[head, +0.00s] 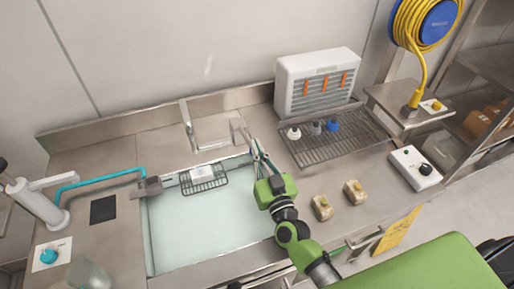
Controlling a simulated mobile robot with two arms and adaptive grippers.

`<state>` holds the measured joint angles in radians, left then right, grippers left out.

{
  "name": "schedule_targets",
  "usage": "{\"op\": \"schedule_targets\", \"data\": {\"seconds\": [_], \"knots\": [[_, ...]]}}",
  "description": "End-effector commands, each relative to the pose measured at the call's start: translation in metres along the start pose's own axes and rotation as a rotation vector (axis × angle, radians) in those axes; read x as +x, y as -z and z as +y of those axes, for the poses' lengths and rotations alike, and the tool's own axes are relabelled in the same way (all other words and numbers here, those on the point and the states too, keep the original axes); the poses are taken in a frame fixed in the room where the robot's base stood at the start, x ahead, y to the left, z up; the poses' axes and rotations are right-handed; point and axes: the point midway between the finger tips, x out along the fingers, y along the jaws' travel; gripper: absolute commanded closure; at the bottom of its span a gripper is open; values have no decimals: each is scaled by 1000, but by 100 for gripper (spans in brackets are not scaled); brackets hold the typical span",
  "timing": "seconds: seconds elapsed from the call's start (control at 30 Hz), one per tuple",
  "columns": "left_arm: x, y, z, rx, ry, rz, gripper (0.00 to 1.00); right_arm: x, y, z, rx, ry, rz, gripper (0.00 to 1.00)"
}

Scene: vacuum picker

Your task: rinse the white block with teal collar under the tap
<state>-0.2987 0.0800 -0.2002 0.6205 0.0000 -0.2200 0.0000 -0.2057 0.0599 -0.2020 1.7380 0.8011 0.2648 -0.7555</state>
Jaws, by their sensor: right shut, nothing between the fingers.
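A white block (203,172) lies in a small wire basket (206,184) at the back edge of the sink; I cannot make out a teal collar on it at this size. The sink (200,228) is a wide pale basin. The tap (188,127) stands behind it, its spout reaching right above the basket. My right gripper (258,158) is at the back right corner of the sink, to the right of the basket and apart from the block. It is shut and empty, beside an upright metal part right of the tap. My left gripper is not in view.
A wire rack (337,143) with small white, grey and blue items stands back right, before a white vented box (317,82). Two beige blocks (322,207) (354,191) sit right of the sink. A teal hose (98,178) runs along the left.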

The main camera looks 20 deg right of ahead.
Motion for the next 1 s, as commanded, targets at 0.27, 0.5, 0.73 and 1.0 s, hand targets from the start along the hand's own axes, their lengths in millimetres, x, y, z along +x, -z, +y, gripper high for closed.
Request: {"op": "schedule_targets", "data": {"seconds": [0.27, 0.5, 0.73, 1.0], "knots": [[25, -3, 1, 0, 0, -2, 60, -17, -40, 1, -1, 1, -4, 100], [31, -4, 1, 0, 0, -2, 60, -22, -52, 2, 0, 1, -2, 100], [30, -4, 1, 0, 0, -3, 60, -22, -51, 2, 0, 1, -4, 100], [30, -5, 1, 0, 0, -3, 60, -22, -51, 1, 0, 1, -4, 100]]}}
